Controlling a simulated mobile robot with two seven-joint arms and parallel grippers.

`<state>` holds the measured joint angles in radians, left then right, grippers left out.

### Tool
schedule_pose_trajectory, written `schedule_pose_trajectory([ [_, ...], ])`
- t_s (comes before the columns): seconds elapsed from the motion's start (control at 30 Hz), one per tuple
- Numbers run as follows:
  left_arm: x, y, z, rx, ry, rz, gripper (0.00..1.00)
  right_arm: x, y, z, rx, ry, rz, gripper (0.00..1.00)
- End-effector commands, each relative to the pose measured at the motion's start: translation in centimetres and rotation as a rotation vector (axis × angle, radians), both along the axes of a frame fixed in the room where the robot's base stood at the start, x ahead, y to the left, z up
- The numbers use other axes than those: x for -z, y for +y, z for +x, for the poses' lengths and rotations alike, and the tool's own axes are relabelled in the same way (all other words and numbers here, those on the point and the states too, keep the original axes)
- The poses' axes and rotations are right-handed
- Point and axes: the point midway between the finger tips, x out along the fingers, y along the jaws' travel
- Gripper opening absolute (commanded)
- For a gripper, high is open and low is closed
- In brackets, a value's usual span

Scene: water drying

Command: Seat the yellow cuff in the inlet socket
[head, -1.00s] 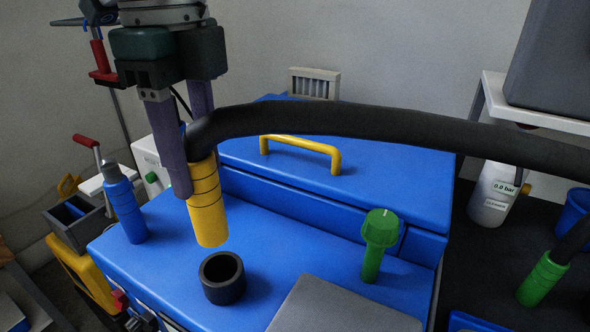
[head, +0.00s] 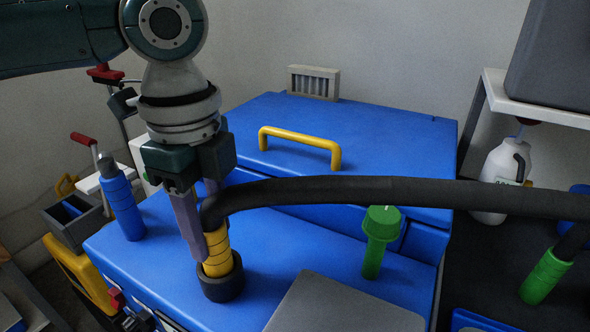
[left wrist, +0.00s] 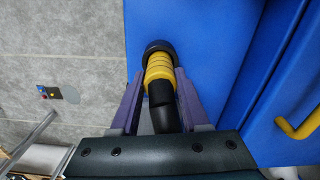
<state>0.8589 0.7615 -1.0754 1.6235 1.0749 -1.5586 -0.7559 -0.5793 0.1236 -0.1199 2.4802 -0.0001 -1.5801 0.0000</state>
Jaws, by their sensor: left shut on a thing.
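The yellow cuff (head: 217,254) is on the end of a thick black hose. Its lower end is inside the black ring-shaped inlet socket (head: 222,283) on the blue machine top, and its upper part shows above the rim. It looks about upright; how deep it sits is hidden. My left gripper (head: 205,250) is shut on the cuff from above, fingers on either side. In the left wrist view the cuff (left wrist: 158,70) lies between the purple fingers, with the socket (left wrist: 158,47) around its far end. My right gripper is not in view.
The black hose (head: 380,192) runs right across the machine. A green-capped post (head: 378,240), a blue cylinder (head: 122,203), a grey panel (head: 340,305) and a yellow handle (head: 300,140) are nearby. A white jug (head: 497,180) stands at the right.

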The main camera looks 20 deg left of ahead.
Motion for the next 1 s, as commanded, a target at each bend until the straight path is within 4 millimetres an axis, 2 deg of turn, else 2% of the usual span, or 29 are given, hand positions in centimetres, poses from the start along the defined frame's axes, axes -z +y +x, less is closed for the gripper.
schedule_pose_trajectory([
  [0.03, 0.1, 0.0, 0.0, 0.0, 0.001, 0.0, 0.47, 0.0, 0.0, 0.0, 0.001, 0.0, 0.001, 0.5],
  [0.3, 0.1, 0.0, 0.0, 0.0, 0.001, 0.0, 0.75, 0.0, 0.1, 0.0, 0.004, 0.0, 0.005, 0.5],
  [0.6, -0.3, 0.0, 0.0, 0.0, 0.0, 0.0, 0.75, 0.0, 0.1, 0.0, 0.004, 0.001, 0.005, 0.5],
  [0.77, -2.9, 0.0, 0.1, 0.0, -0.004, -0.001, 0.75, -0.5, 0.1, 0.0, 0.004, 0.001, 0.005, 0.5],
  [1.0, -8.4, 0.0, 0.1, 0.0, -0.003, -0.002, 0.75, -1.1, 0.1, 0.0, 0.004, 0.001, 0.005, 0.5],
])
